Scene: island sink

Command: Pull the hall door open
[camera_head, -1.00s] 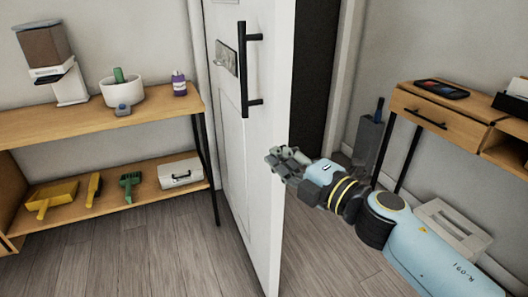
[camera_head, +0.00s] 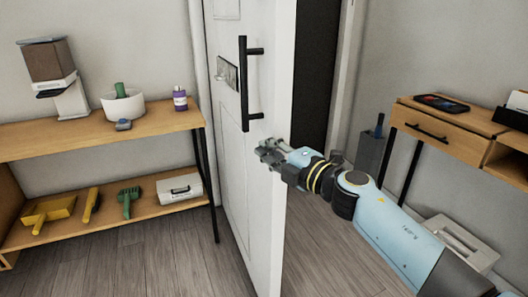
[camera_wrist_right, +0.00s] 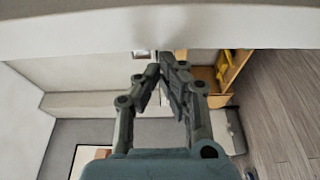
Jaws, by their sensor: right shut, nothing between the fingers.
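The white hall door (camera_head: 240,190) stands ajar, with a dark gap to the right of its free edge. A long black bar handle (camera_head: 244,84) stands upright on its face near that edge. My right gripper (camera_head: 262,152) reaches in from the right, across the door edge and just below the handle's lower end. It is shut with nothing between the fingers, and apart from the handle. In the right wrist view the fingertips (camera_wrist_right: 163,65) are close together below a broad pale band. I cannot make out the handle there. My left gripper is not in view.
A wooden shelf unit (camera_head: 160,122) with several items stands left of the door. On the right are a wooden desk (camera_head: 440,128), a grey bin (camera_head: 370,155) and a pale box (camera_head: 460,240) on the floor. Bare floor (camera_head: 130,255) lies in front of the shelves.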

